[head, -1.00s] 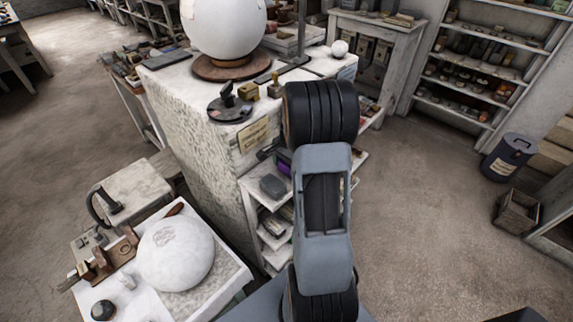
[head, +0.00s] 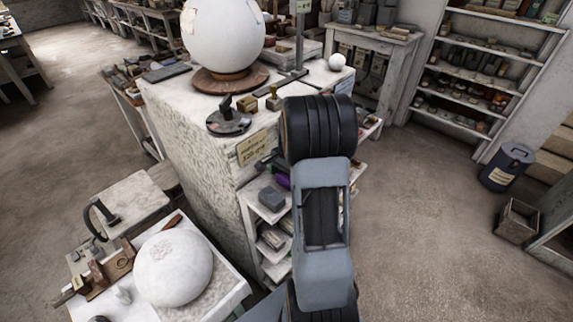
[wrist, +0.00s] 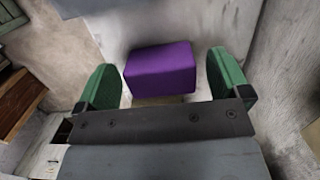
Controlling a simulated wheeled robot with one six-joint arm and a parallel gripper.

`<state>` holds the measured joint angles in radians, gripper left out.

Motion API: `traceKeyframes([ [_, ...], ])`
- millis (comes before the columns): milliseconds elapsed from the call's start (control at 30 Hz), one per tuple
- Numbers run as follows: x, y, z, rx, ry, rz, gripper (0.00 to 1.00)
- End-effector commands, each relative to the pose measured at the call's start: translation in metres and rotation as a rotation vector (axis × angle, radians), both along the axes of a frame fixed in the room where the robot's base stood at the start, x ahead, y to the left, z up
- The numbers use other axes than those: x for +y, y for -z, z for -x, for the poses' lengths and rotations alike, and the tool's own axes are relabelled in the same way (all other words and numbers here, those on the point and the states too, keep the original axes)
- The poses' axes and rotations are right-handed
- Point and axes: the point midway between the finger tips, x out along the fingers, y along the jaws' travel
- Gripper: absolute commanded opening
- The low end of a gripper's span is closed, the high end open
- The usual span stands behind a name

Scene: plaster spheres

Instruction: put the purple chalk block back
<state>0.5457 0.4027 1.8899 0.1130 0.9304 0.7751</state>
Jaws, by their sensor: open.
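The purple chalk block (wrist: 160,70) shows in the wrist view between and just beyond the two green fingers of my gripper (wrist: 165,85). The gripper is open, with a small gap at the block's right side; at its left I cannot tell whether finger and block touch. In the head view a small part of the purple block (head: 283,181) shows on the upper shelf of the white side unit, beside my arm. A grey block (head: 271,198) sits on that shelf in front of it. My gripper is largely hidden behind my arm in the head view.
A large plaster sphere (head: 222,35) stands on the plastered pedestal (head: 200,130) beside the shelf unit. Another sphere (head: 173,268) rests on the low table at front left. Floor (head: 430,230) is clear to the right, up to a dark bin (head: 508,167).

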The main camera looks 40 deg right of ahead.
Motion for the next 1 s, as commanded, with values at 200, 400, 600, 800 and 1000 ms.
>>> traceKeyframes([
  [200,-0.005,-0.039,-0.002,-0.006,0.001,0.004,0.94],
  [400,-0.010,-0.076,-0.002,-0.004,0.001,0.003,0.94],
  [600,-0.013,-0.102,-0.002,-0.003,0.001,0.002,0.94],
  [800,0.008,-0.123,0.001,-0.033,-0.097,0.024,0.94],
  [1000,0.091,-0.150,0.029,-0.158,-0.519,0.122,0.94],
])
